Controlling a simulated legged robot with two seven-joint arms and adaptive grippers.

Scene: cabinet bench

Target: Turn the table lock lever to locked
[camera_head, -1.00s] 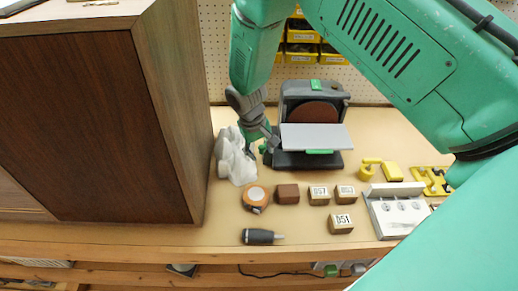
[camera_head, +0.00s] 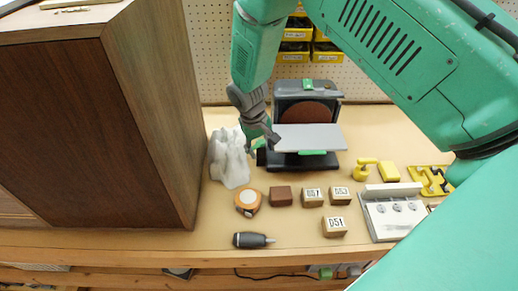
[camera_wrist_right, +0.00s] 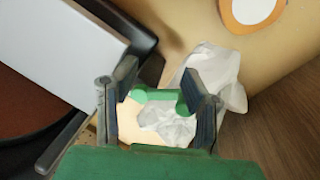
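The grey disc sander (camera_head: 306,88) stands on the bench with a dark reddish disc and a light grey table (camera_head: 308,137). A green lever (camera_wrist_right: 160,95) shows in the right wrist view beside the sander, lying across the gap between my fingers. My right gripper (camera_wrist_right: 158,105) is open around it; I cannot tell whether a finger touches it. In the head view my right gripper (camera_head: 262,146) is at the left side of the sander table and largely hides the lever. My left gripper is not in view.
Crumpled white material (camera_head: 228,158) lies left of my right gripper, near the dark wooden cabinet (camera_head: 110,120). Yellow parts (camera_head: 389,172) and a metal fixture (camera_head: 393,213) are at right.

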